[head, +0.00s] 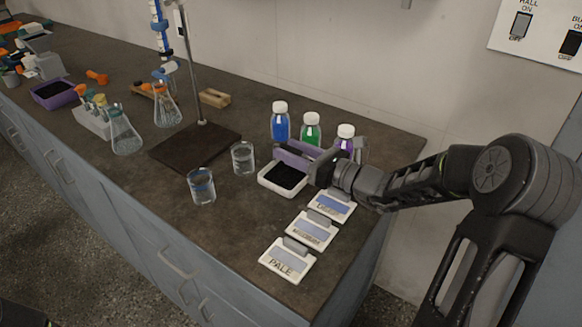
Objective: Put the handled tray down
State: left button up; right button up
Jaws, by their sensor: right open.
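A small white tray (270,184) with a black filling sits on the dark bench top, right of the middle in the head view. My right gripper (304,154) is open at the tray's back right edge, low over the bench. Its jaw parts and wrist hide that side of the tray, so I cannot make out a handle or whether the gripper touches it. My left gripper is not in view.
Blue (280,124), green (311,130) and purple (346,140) capped bottles stand behind my right gripper. Glass beakers (243,158) (202,187) stand left of the tray. Labelled cards (288,260) lie in front, toward the bench's right edge. A dark stand base (195,147) lies further left.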

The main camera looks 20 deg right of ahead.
jog(key=shift+w, duration=0.1)
jog(key=shift+c, duration=0.3)
grip_shut()
dwell(0.5)
dwell(0.9)
